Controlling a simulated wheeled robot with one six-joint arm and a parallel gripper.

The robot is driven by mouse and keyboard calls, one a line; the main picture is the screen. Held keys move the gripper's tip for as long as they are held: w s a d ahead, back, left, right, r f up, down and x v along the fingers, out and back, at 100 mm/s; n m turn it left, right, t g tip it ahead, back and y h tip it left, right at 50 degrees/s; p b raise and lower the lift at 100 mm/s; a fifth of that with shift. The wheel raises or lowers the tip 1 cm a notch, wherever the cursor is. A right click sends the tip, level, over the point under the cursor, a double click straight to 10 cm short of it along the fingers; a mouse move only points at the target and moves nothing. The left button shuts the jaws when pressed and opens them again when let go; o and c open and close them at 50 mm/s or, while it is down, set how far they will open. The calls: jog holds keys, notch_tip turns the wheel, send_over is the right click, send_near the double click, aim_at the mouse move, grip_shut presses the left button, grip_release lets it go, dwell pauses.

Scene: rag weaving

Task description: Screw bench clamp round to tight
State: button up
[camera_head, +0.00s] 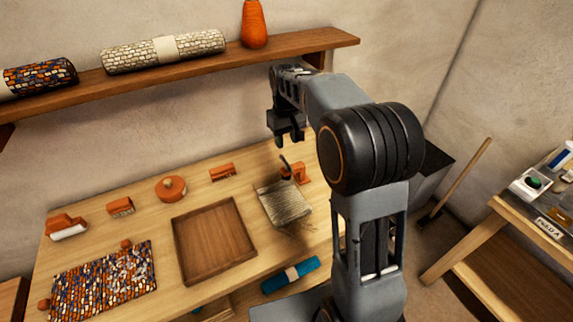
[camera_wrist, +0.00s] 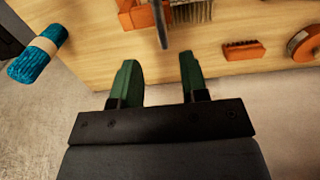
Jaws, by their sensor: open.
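The bench clamp (camera_head: 299,173) is a small orange block at the right of the wooden bench, beside a grey woven piece (camera_head: 284,203). A dark bar (camera_head: 285,161), which looks like its handle, stands up at the clamp. In the wrist view the orange clamp (camera_wrist: 136,14) is at the top edge, partly cut off, with the dark bar (camera_wrist: 160,24) pointing toward my fingers. My gripper (camera_head: 288,139) hangs above the clamp. Its two green fingers (camera_wrist: 158,62) are apart with nothing between them; the bar's end lies just beyond the fingertips in the picture.
A wooden tray (camera_head: 178,226), an orange comb (camera_head: 222,172) and a round orange item (camera_head: 171,188) lie left of the clamp. A blue roll (camera_head: 290,276) lies at the bench's front. A shelf (camera_head: 200,75) runs along the wall above, close to my arm.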

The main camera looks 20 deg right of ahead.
aim_at(286, 162)
notch_tip(286, 162, down, 10)
jog(key=shift+f, duration=0.1)
dwell(0.4)
jog(key=shift+c, duration=0.2)
grip_shut()
